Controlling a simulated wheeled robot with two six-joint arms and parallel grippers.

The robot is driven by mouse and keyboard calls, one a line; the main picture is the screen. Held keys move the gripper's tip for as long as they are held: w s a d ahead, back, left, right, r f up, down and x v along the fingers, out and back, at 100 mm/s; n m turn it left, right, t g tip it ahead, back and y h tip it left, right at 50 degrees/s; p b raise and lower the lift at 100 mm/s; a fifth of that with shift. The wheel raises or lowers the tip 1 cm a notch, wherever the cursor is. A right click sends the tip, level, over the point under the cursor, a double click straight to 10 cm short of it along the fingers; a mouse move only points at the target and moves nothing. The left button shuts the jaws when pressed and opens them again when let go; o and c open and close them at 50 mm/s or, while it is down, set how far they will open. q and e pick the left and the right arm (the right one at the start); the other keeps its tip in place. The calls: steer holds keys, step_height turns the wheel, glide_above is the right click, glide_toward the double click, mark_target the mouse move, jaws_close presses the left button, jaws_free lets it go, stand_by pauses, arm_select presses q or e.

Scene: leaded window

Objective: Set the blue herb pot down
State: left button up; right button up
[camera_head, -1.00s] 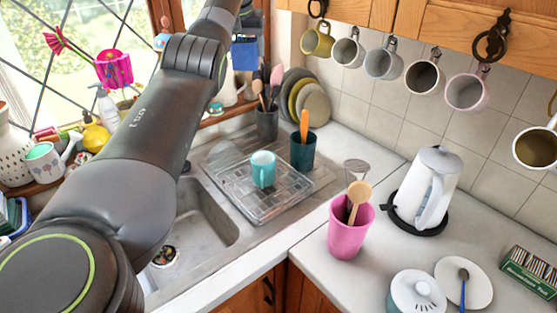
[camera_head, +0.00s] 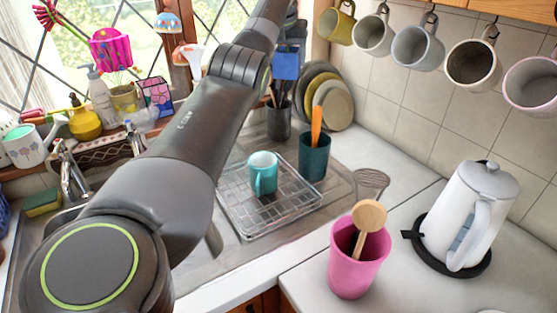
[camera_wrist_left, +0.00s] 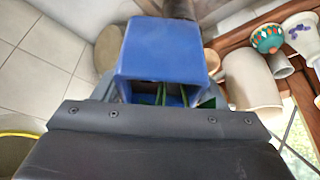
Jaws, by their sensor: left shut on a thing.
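The blue herb pot (camera_head: 286,66) is held up at the back, near the window frame, above the grey utensil crock (camera_head: 279,122). My left gripper (camera_head: 288,46) is shut on it. The arm reaches across the sink from the left. In the left wrist view the square blue pot (camera_wrist_left: 165,50) fills the middle, just beyond the dark gripper body (camera_wrist_left: 160,118). A few green stems show at its lower edge. My right gripper is in no view.
A metal rack with a teal mug (camera_head: 263,172) stands by the sink, beside a dark teal pot (camera_head: 314,158). Plates (camera_head: 334,104) lean on the wall. Mugs (camera_head: 372,34) hang above. The windowsill holds a yellow bottle (camera_head: 84,120) and other items. Counter near the kettle (camera_head: 468,215) is partly clear.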

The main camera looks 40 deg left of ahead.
mark_target(286, 75)
arm_select(q)
steer(key=f, duration=0.5)
steer(key=shift+s+f+b, duration=0.15)
steer(key=shift+s+b, duration=0.1)
steer(key=shift+b, duration=0.05)
step_height(286, 75, down, 22)
steer(key=p, duration=0.3)
steer(key=shift+w, duration=0.1)
steer(key=o, duration=1.3)
steer(key=shift+o, duration=0.2)
steer(key=shift+r, duration=0.25)
